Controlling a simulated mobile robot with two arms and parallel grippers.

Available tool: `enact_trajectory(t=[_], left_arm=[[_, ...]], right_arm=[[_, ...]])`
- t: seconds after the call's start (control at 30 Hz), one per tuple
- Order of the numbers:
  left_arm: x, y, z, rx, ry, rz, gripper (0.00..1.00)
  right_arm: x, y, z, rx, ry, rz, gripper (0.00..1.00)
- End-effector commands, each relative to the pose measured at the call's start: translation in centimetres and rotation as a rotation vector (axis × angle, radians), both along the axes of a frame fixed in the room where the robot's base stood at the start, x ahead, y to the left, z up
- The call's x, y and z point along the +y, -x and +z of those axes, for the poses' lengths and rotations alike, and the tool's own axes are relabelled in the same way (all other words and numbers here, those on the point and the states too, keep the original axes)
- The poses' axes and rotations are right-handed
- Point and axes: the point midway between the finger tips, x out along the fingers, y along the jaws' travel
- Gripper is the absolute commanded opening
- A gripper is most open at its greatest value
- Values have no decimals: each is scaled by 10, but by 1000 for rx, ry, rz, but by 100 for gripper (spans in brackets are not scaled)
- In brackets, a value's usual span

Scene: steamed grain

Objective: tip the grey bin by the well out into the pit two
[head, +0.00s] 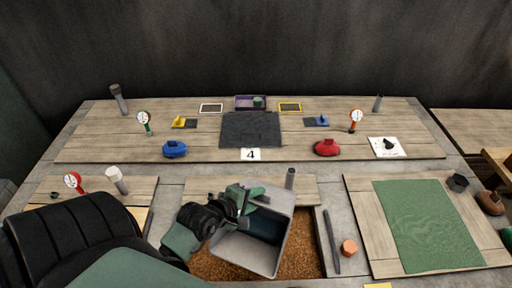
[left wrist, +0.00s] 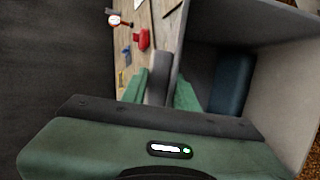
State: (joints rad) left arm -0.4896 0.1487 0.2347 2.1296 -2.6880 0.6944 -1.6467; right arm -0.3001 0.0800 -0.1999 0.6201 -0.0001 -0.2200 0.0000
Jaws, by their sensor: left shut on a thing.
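The grey bin (head: 243,253) is over the brown-grain pit (head: 305,258) in the head view, looking tilted with its open side partly toward me. My left gripper (head: 243,203) is shut on the bin's rim at its upper left. In the left wrist view the fingers (left wrist: 160,90) pinch the thin wall of the bin (left wrist: 285,85). A dark blue shape (left wrist: 232,82) shows inside the bin; I cannot tell if it is loose. Part of the pit is hidden by the bin and my arm. No label for pit two is readable. My right gripper is out of view.
A dark rod (head: 331,242) and an orange piece (head: 349,247) lie right of the pit. A green mat (head: 430,225) lies further right. A card reading 4 (head: 250,155) is behind, before a dark slab (head: 250,128).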

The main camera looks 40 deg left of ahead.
Motion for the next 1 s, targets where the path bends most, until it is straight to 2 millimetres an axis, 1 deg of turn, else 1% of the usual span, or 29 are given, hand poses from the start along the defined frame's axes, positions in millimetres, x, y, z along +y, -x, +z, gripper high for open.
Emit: enact_trajectory(t=[0.03, 0.1, 0.2, 0.37, 0.8, 1.0], left_arm=[[0, -2, 10, 16, 4, -2, 0], [1, -2, 9, 43, 13, -1, 0], [1, -1, 7, 65, 20, 0, 0], [0, -2, 5, 103, 33, -2, 0], [2, -4, 14, 464, 141, -2, 0], [1, -2, 15, 547, 169, -1, 0]], right_arm=[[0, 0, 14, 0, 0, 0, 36], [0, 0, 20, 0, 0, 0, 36], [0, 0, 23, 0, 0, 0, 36], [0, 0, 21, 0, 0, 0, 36], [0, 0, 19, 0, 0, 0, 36], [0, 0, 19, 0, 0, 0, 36]])
